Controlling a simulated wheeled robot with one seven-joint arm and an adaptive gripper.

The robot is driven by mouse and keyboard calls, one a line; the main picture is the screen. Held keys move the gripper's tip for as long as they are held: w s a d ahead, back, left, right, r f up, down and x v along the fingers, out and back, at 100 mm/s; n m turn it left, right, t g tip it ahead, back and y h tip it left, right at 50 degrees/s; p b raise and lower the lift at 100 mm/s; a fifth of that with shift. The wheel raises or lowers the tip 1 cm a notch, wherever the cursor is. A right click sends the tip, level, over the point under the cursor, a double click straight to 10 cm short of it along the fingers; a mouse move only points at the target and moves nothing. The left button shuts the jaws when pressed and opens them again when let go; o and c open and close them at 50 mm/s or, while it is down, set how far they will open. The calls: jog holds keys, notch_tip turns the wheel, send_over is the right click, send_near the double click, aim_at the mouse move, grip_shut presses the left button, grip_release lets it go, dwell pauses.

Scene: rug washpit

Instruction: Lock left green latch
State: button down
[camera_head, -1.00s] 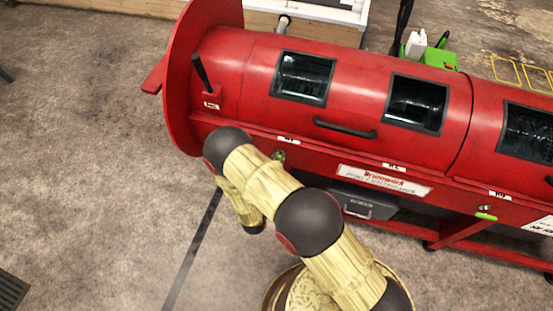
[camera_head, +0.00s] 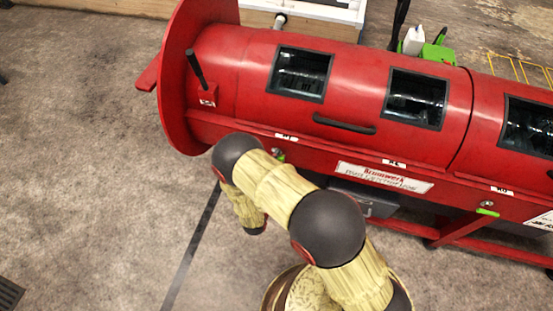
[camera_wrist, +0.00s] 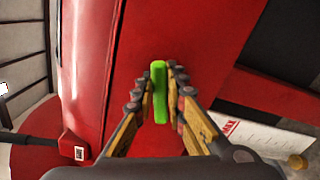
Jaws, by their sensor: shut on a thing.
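The left green latch (camera_wrist: 160,92) stands between the two fingers of my gripper (camera_wrist: 157,86) in the wrist view, and the gripper is shut on it. Its bright green lever points lengthwise up the picture against the red machine front. In the head view only a small part of the left latch (camera_head: 279,153) shows beside my arm, below the drum's edge. My gripper is hidden behind my arm there. Whether the latch is locked cannot be told. A second green latch (camera_head: 488,212) sits farther right on the same red frame.
The red drum machine (camera_head: 240,80) has dark windows, a black handle (camera_head: 344,124) and a lever (camera_head: 195,68) at its left end. A grey box (camera_head: 372,204) is below the frame, partly behind my arm. Open floor (camera_head: 90,140) lies to the left.

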jog(key=shift+f+m+b, duration=0.15)
jog(key=shift+m+b, duration=0.15)
jog(key=shift+m, duration=0.65)
jog(key=shift+f+m+b, duration=0.1)
jog(key=shift+m+b, duration=0.2)
jog(key=shift+m, duration=0.65)
jog(key=c, duration=1.9)
grip_release()
jog(key=shift+o, duration=0.5)
jog(key=shift+s, duration=0.15)
jog(key=v, duration=1.1)
jog(key=shift+s, duration=0.35)
jog(key=shift+a, duration=0.1)
